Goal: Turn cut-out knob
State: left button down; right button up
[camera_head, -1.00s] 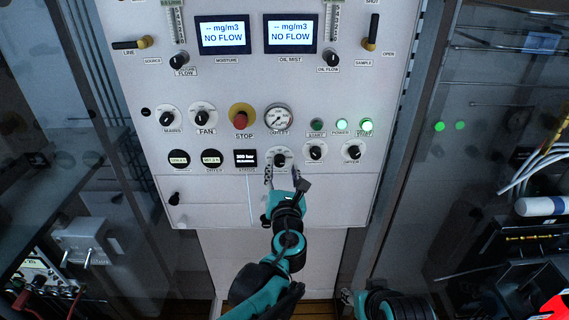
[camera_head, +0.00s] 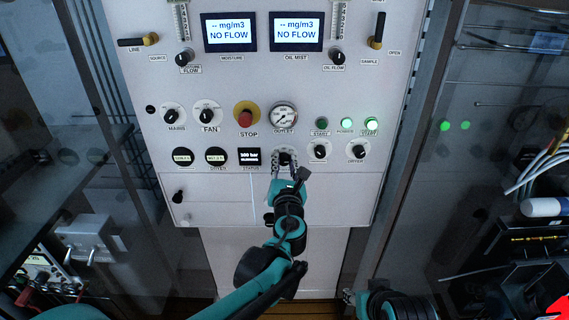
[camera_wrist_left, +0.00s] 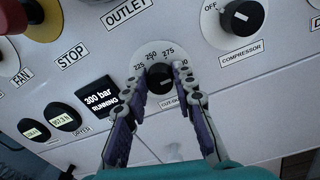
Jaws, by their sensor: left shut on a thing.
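The cut-out knob (camera_wrist_left: 160,80) is black on a round white dial marked 225, 250, 275 and a last figure partly hidden by a finger. In the head view the knob (camera_head: 285,158) sits below the outlet gauge. My left gripper (camera_head: 285,166) reaches up to it from below, one finger on each side. In the left wrist view the left gripper's fingers (camera_wrist_left: 166,92) flank the knob and are shut on it. The "CUT-OUT" label below the knob is partly covered. My right gripper (camera_head: 350,297) is only partly visible at the bottom, and its fingers are unclear.
A status display (camera_wrist_left: 98,102) reading "300 bar RUNNING" is left of the knob. The compressor knob (camera_wrist_left: 243,18) is on its right, pointing near OFF. The red stop button (camera_head: 245,119) and outlet gauge (camera_head: 284,117) are above. The panel below is mostly bare.

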pick_arm(q)
jog(key=n, duration=0.9)
jog(key=shift+a, duration=0.1)
jog(key=n, duration=0.4)
jog(key=shift+n+p, duration=0.3)
jog(key=shift+n, duration=0.1)
jog(key=n, duration=0.4)
jog(key=shift+h, duration=0.3)
jog(key=n, duration=0.4)
jog(key=shift+w+n, duration=0.15)
jog(key=shift+n, duration=0.15)
jog(key=n, duration=0.3)
jog(key=shift+n+h, duration=0.3)
jog(key=n, duration=0.4)
jog(key=shift+a+f+n+b, duration=0.1)
jog(key=shift+n+b, duration=0.35)
jog(key=shift+n, duration=1.95)
